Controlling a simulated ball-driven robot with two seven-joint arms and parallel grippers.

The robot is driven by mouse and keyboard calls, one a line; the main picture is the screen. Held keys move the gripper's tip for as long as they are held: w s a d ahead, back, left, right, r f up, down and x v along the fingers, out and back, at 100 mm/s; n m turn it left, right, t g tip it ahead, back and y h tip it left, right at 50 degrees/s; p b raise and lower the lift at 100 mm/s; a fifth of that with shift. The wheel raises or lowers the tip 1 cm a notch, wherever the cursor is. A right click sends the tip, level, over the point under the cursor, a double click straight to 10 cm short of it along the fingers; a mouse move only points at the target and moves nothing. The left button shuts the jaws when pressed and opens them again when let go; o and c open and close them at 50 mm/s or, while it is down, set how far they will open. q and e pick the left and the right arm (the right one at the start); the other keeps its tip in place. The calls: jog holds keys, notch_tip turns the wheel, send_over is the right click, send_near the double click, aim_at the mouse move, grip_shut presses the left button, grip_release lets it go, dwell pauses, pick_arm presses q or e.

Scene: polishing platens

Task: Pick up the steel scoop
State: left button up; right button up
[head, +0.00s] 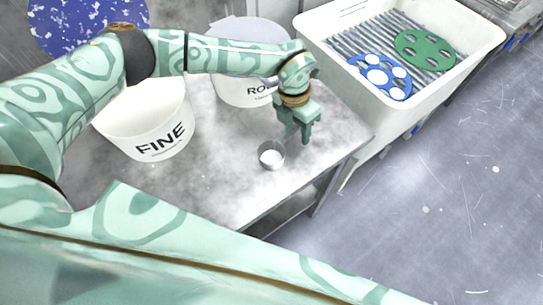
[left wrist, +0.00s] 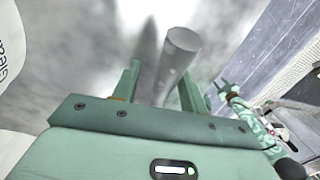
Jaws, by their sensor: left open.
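The steel scoop (head: 271,155) is a small round grey cup on the grey table near its front edge, with a bright inside. In the left wrist view the scoop (left wrist: 178,52) is a grey cylinder seen lengthwise between and beyond the fingers. My left gripper (head: 303,134) is open and points down, just right of the scoop in the head view. Its two fingers also show in the left wrist view (left wrist: 162,76), spread and apart, with no clear contact on the scoop. My right gripper (left wrist: 228,88) shows small at the right of the left wrist view.
A white tub marked FINE (head: 150,135) and another white tub (head: 245,92), partly hidden by my left arm, stand on the table (head: 215,185). A white ribbed basin (head: 405,108) at right holds a blue disc (head: 362,67) and a green disc (head: 424,41). Open floor lies right.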

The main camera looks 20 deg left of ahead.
pick_arm(q)
jog(key=shift+f, duration=0.45)
jog(key=shift+r, duration=0.1)
grip_shut()
jog(key=shift+r, duration=0.1)
